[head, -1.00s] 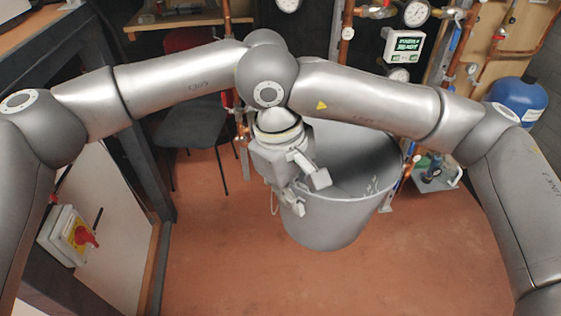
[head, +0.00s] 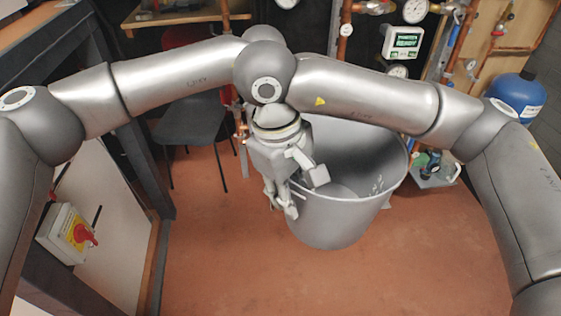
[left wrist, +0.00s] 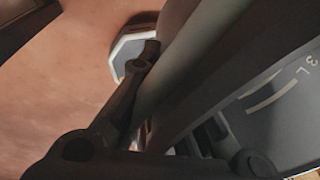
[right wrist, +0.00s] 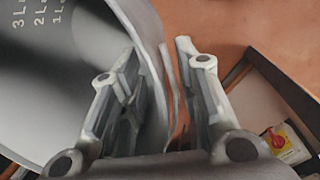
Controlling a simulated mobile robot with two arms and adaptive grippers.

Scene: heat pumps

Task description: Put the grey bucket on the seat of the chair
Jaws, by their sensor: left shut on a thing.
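The grey bucket (head: 345,215) is in the middle of the head view, mouth up, before the chair. Its inside with litre marks shows in the right wrist view (right wrist: 50,90) and partly in the left wrist view (left wrist: 280,115). My right gripper (head: 302,192) is open at the bucket's left rim, one finger over the inside and one outside; its fingers (right wrist: 160,90) stand apart with the wall between them. My left gripper (left wrist: 150,110) is shut on the bucket's rim; the arms hide it in the head view. The chair (head: 190,122) has a dark seat, partly covered by my arm.
A workbench frame with a red-knobbed switch box (head: 68,235) stands at the left. Copper pipes, gauges and a blue tank (head: 515,97) are at the back right. A small pump (head: 432,165) stands on the floor. The front floor is clear.

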